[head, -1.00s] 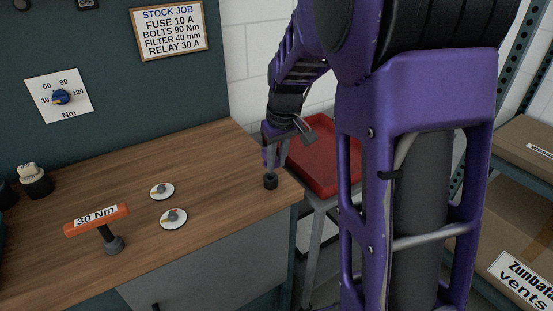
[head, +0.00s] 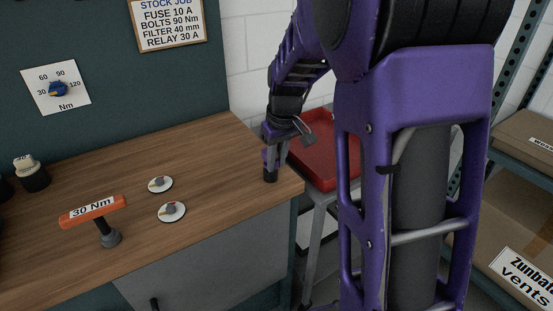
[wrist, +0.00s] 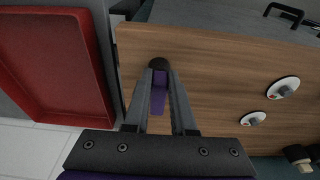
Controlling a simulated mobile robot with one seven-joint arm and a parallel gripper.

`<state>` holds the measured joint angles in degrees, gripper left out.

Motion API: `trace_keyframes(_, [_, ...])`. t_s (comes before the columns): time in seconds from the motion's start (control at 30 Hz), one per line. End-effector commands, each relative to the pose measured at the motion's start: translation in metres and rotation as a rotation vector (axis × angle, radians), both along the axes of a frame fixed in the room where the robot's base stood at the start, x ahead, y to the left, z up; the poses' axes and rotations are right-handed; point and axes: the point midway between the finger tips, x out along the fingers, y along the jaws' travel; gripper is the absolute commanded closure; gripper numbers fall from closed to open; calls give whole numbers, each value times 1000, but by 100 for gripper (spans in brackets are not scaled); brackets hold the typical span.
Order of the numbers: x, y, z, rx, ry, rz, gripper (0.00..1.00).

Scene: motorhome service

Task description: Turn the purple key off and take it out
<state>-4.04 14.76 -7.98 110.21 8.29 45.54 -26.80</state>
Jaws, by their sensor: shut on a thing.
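The purple key (wrist: 158,98) shows in the wrist view between the two grey fingers of my gripper (wrist: 162,74). The fingers converge on it at the round black socket (wrist: 159,63). In the head view my gripper (head: 276,163) points down at the right front corner of the wooden counter (head: 215,170). The dark socket (head: 270,177) shows just below the fingertips there. My gripper is shut on the purple key. The fingertips cover part of the key and socket, so I cannot tell how far the key sits in it or its exact turn.
Two round white plates with small knobs (head: 160,184) (head: 172,211) lie on the counter. An orange-handled tool marked 30 Nm (head: 93,211) stands left of them. A red tray (head: 325,150) is beyond the counter's right edge. Shelves with boxes (head: 525,205) stand at right.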

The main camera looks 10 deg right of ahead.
Motion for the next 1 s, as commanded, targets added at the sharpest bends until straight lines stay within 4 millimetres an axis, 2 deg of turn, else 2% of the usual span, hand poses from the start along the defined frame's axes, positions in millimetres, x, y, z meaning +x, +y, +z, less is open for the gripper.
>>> trace_keyframes(0.37, [0, 0, -13, 0, 0, 0, 100])
trace_keyframes(0.4, [0, 0, -13, 0, -1, 0, 75])
trace_keyframes(0.6, [0, 0, -12, 0, 0, 0, 41])
trace_keyframes(0.87, [0, 0, -11, 0, 0, 0, 41])
trace_keyframes(1.0, [-1, -1, -2, 1, -2, 0, 41])
